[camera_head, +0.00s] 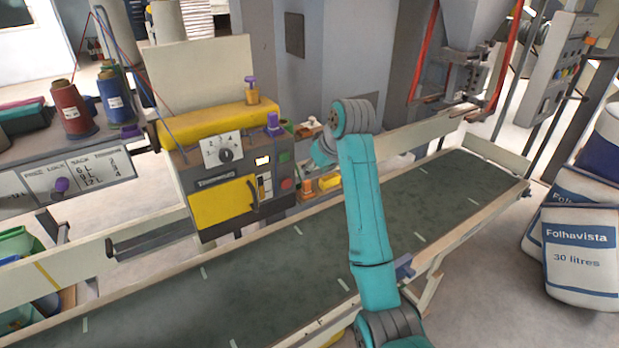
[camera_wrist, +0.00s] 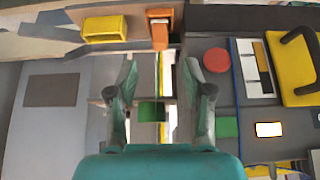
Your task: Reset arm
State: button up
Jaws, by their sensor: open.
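My arm, teal with grey joints, reaches up over the conveyor in the head view and bends at its top toward the machine. My gripper (camera_wrist: 156,80) shows in the wrist view with its two fingers spread apart and nothing between them. In the head view the gripper is mostly hidden behind my arm, beside the right side of the yellow and grey sewing machine (camera_head: 222,205). In the wrist view, a red round button (camera_wrist: 216,60), a green button (camera_wrist: 227,127) and a yellow cover (camera_wrist: 292,65) of the machine lie to the right of the fingers.
A dark conveyor belt (camera_head: 270,268) runs below my arm. Thread cones (camera_head: 70,106) stand at the left. A control panel (camera_head: 555,70) and a filling spout (camera_head: 466,75) are at the back right. White sacks (camera_head: 580,258) stand on the right. A small yellow bin (camera_wrist: 105,29) is beyond the fingers.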

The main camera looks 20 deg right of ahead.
jog(key=s+f+m+t, duration=0.1)
jog(key=s+f, duration=0.4)
jog(key=f, duration=0.4)
jog(key=s+f+m+t, duration=0.1)
jog(key=s+f, duration=0.3)
jog(key=f, duration=0.6)
jog(key=s+f+m+t+h, duration=0.1)
jog(key=s+f, duration=0.5)
jog(key=s, duration=0.3)
jog(key=s+f+t, duration=0.1)
jog(key=s+f, duration=0.6)
jog(key=s, duration=0.3)
jog(key=s+r+t+h, duration=0.1)
jog(key=s+r+t, duration=0.1)
jog(key=s, duration=1.7)
jog(key=s+r+t, duration=0.2)
jog(key=s+r, duration=1)
jog(key=s, duration=0.4)
jog(key=shift+a+r+m+t, duration=0.2)
jog(key=shift+a+m+t, duration=0.05)
jog(key=shift+m+t, duration=0.05)
